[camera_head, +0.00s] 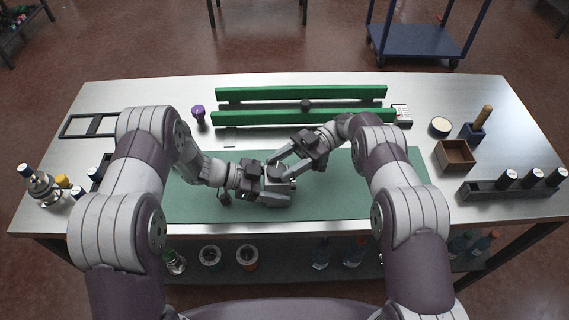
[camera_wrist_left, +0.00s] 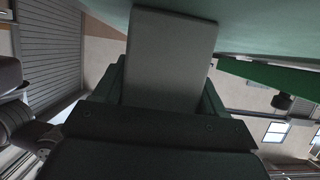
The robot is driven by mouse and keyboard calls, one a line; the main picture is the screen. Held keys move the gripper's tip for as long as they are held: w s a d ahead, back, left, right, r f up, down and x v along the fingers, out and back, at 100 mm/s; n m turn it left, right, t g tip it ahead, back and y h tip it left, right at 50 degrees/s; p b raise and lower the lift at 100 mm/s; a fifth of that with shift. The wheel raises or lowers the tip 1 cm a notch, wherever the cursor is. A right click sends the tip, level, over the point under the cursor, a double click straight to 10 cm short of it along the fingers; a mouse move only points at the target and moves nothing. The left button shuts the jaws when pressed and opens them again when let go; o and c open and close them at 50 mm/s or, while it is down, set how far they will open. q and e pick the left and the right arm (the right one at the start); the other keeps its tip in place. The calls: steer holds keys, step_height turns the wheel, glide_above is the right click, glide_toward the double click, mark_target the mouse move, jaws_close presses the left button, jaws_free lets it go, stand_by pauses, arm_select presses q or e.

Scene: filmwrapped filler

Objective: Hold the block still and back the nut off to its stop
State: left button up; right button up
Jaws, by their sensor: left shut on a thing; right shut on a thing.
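The block (camera_head: 277,186) is a small grey piece low over the green mat (camera_head: 350,190), mostly hidden by my grippers. My left gripper (camera_head: 281,192) comes in from the left and is shut on it. My right gripper (camera_head: 277,170) reaches down from the upper right and is shut at the dark nut on the block's top. The nut is too small and covered to show its thread or stop. In the left wrist view a broad grey face (camera_wrist_left: 168,60) fills the middle; I cannot tell whether it is the block or a finger.
Two green rails (camera_head: 300,93) lie across the back of the steel table (camera_head: 150,90). A purple-topped item (camera_head: 198,114) stands behind my left arm. A brown box (camera_head: 455,156) and a dark rack (camera_head: 510,188) of bottles are at right. Bare mat lies right of the grippers.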

mark_target(284, 165)
steer(key=shift+r, duration=0.1)
steer(key=o, duration=1)
steer(key=shift+o, duration=0.2)
step_height(284, 165, up, 10)
steer(key=shift+f, duration=0.1)
